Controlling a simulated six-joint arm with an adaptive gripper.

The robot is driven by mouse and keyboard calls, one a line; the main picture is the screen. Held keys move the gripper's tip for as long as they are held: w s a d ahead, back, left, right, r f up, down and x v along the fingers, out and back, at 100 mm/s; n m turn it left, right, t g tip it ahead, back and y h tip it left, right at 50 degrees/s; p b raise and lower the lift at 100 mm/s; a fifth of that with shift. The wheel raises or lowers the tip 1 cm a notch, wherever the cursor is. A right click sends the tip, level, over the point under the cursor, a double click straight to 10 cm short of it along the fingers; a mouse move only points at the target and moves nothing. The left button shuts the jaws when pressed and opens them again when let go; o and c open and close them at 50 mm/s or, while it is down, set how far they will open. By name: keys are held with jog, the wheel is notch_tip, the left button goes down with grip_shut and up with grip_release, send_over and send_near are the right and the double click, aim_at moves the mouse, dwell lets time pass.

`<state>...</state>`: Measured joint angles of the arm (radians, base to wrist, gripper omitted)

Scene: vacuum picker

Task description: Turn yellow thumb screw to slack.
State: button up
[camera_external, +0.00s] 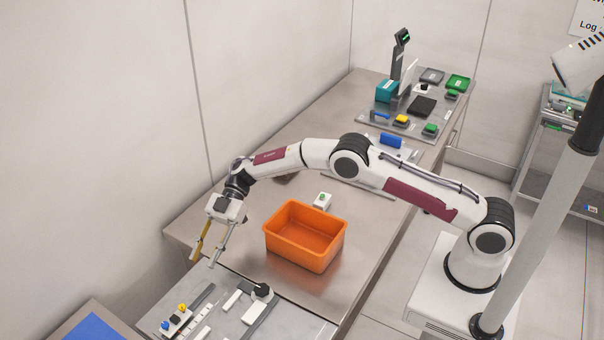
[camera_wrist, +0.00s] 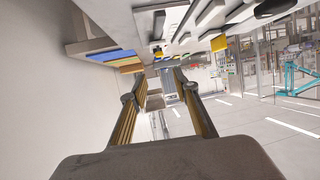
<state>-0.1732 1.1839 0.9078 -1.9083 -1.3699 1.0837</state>
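The yellow thumb screw (camera_external: 182,307) is a small yellow knob on a white block at the left of the grey panel, in the external view. A blue knob (camera_external: 165,325) sits on the same block, nearer the front. My gripper (camera_external: 203,262) is above and behind the panel, with its fingers pointing down. The fingers are apart with nothing between them, and the screw is clear of them. In the wrist view my gripper (camera_wrist: 164,82) also shows a gap between its fingers. Small yellow spots show beyond the fingertips there, but I cannot tell which is the screw.
An orange bin (camera_external: 305,237) stands on the metal table right of my gripper. The grey panel (camera_external: 285,325) carries a black round knob (camera_external: 262,291) and white bars. A wall is close on the left.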

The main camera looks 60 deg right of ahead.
jog(key=s+a+r+n+y, duration=0.1)
jog(key=s+a+r, duration=0.1)
jog(key=a+r, duration=0.45)
jog(key=s+a+r+y, duration=0.15)
jog(key=a+r, duration=0.25)
jog(key=a, duration=0.5)
jog(key=w+a+r+m+t+h, duration=0.2)
jog(key=w+a+r+m+t, duration=0.55)
jog(key=w+r+t, duration=0.35)
jog(key=s+d+f+m+t+h, duration=0.1)
jog(key=d+f+m+h, duration=0.5)
jog(key=f+h, duration=0.1)
jog(key=s+d+f+g+h, duration=0.4)
jog(key=s+d+f+g, duration=0.2)
jog(key=s+f, duration=0.5)
jog(key=shift+s, duration=0.45)
